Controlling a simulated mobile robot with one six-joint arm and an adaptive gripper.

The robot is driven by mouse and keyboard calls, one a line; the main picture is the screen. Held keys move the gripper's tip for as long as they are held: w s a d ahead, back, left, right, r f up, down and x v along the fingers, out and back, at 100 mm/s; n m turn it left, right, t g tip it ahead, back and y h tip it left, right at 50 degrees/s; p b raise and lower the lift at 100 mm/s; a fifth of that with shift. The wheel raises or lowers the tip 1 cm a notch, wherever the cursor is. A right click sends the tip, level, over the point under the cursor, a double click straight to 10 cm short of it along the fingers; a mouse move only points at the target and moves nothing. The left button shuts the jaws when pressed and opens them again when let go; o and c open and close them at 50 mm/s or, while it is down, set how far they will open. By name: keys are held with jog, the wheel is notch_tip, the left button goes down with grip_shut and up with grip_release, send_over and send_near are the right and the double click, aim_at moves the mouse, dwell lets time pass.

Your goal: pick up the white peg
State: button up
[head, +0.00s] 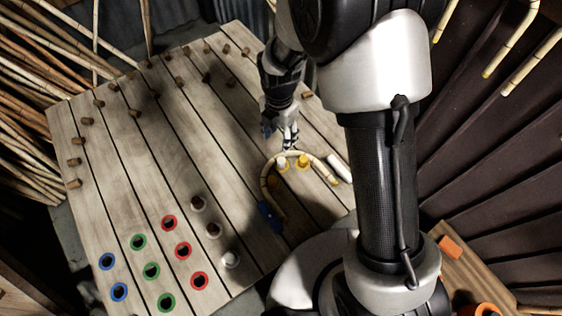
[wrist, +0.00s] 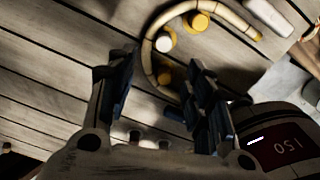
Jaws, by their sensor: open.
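A short white peg (head: 282,162) stands inside a curved rattan cane (head: 267,176) on the slatted board, beside a yellow peg (head: 303,161). In the wrist view the white peg (wrist: 165,43) shows beyond my finger tips, with the yellow peg (wrist: 200,21) at its upper right. A second yellow peg (wrist: 165,77) is closer to my fingers. My gripper (head: 289,143) is open and points down near the bend of the cane. In the wrist view nothing is held between its fingers (wrist: 158,78).
A white cylinder (head: 339,168) lies right of the cane. A blue piece (head: 268,217) is at the cane's near end. Brown pegs (head: 179,81) dot the board's far part.

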jog(key=b, duration=0.2)
send_over(282, 159)
jog(key=f, duration=0.7)
jog(key=shift+w+a+f, duration=0.1)
jog(key=shift+a+f, duration=0.25)
jog(key=f, duration=0.1)
jog(key=f+b, duration=0.1)
jog(key=f, duration=0.1)
jog(key=f+b, duration=0.1)
jog(key=f, duration=0.1)
jog(key=shift+d+f, duration=0.1)
jog(key=shift+d, duration=0.25)
jog(key=shift+s, duration=0.2)
jog(key=c, duration=1)
jog(key=shift+r, duration=0.2)
